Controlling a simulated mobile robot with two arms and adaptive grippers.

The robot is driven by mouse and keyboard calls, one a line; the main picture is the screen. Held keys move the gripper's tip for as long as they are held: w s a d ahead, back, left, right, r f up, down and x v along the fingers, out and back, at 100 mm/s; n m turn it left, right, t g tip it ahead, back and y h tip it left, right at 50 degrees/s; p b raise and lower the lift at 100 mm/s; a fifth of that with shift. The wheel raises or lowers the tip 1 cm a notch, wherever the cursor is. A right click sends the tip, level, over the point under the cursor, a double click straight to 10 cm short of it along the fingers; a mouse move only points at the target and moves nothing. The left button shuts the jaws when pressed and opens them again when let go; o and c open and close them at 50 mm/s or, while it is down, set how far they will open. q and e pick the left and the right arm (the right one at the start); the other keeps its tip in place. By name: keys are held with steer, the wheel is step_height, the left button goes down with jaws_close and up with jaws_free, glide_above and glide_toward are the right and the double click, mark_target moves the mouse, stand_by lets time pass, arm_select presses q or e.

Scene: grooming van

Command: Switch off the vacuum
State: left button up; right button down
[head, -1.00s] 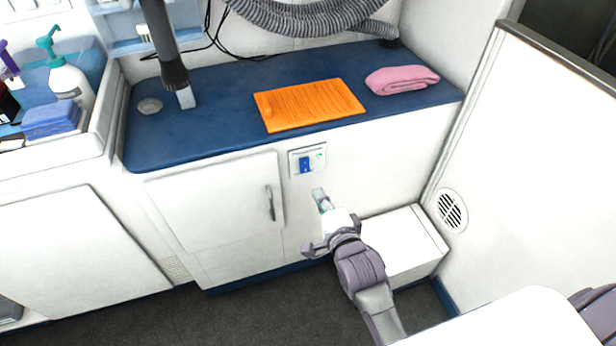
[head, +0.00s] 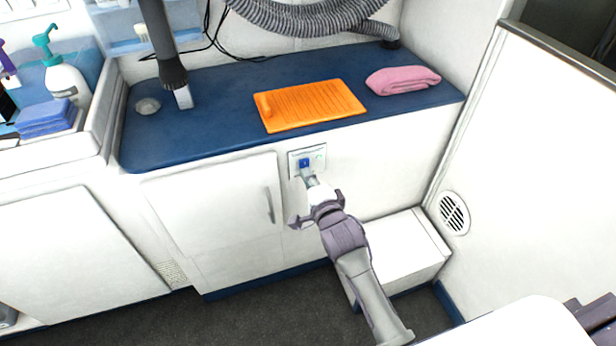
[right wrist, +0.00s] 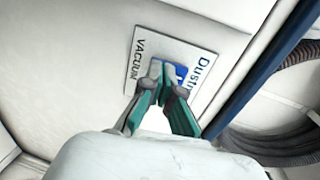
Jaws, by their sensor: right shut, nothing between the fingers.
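The vacuum switch plate (head: 319,155) is a white panel with a blue rocker switch (head: 305,162), set in the cabinet front below the blue counter. In the right wrist view the plate (right wrist: 203,62) reads "VACUUM" and "Dustn…", and the blue switch (right wrist: 181,72) is partly hidden behind the fingertips. My right gripper (head: 309,180) is shut and empty, its tips at the lower part of the switch; it also shows in the right wrist view (right wrist: 159,70). Whether the tips touch the switch, I cannot tell. My left gripper is not in view.
The counter (head: 215,117) holds an orange mat (head: 318,106) and a folded pink towel (head: 403,80). A grey hose (head: 300,18) and a dark vacuum tube (head: 165,45) hang above it. A white box (head: 400,250) stands on the floor right of my arm.

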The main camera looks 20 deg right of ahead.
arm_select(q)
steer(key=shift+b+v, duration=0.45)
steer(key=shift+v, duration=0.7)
arm_select(e)
steer(key=s, duration=1.1)
steer(key=shift+s+d+r+t, duration=0.2)
steer(key=shift+s+r+t, duration=0.1)
steer(key=shift+s+r, duration=0.1)
steer(key=shift+f, duration=0.1)
